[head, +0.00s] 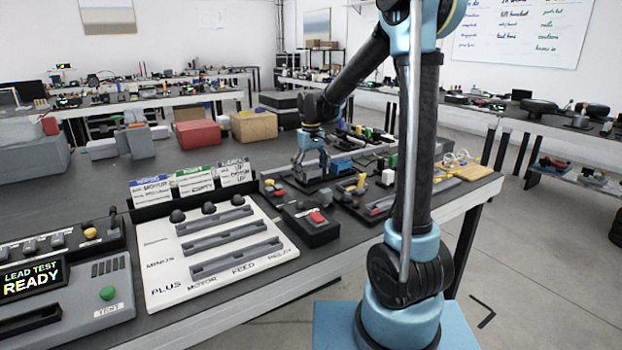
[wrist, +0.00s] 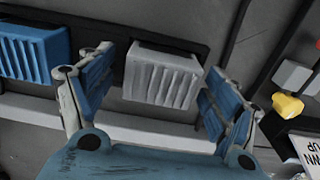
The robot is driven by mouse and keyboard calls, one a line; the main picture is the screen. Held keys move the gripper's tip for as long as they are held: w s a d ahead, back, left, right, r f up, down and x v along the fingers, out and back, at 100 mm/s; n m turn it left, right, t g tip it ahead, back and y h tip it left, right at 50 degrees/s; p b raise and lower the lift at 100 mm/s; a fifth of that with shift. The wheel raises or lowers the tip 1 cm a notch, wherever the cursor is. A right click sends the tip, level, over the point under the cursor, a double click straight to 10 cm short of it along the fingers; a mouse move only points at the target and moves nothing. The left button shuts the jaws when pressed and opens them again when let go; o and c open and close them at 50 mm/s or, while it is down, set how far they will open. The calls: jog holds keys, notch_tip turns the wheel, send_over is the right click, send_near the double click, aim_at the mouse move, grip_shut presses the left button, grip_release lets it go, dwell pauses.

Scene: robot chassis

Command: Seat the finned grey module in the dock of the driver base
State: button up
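The finned grey module (wrist: 160,82) stands in a dark rack with a pale front rail, in the middle of the wrist view. My gripper (wrist: 158,75) is open, with one blue-padded finger on each side of the module. Gaps show between fingers and module, so it is not gripped. In the head view my gripper (head: 312,164) points down over the far right part of the bench, and I cannot make out the grey module there. A blue finned module (wrist: 32,52) sits to its left in the wrist view. I cannot tell which fixture is the driver base.
A black box with a red switch (head: 314,224) stands in front of my gripper. A white panel with grey slots (head: 228,290) and a lead tester reading READY (head: 105,318) are to the left. Yellow and red small parts (wrist: 287,105) lie right of the rack.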

jog(key=c, duration=1.2)
jog(key=shift+o, duration=0.2)
jog(key=shift+r, duration=0.15)
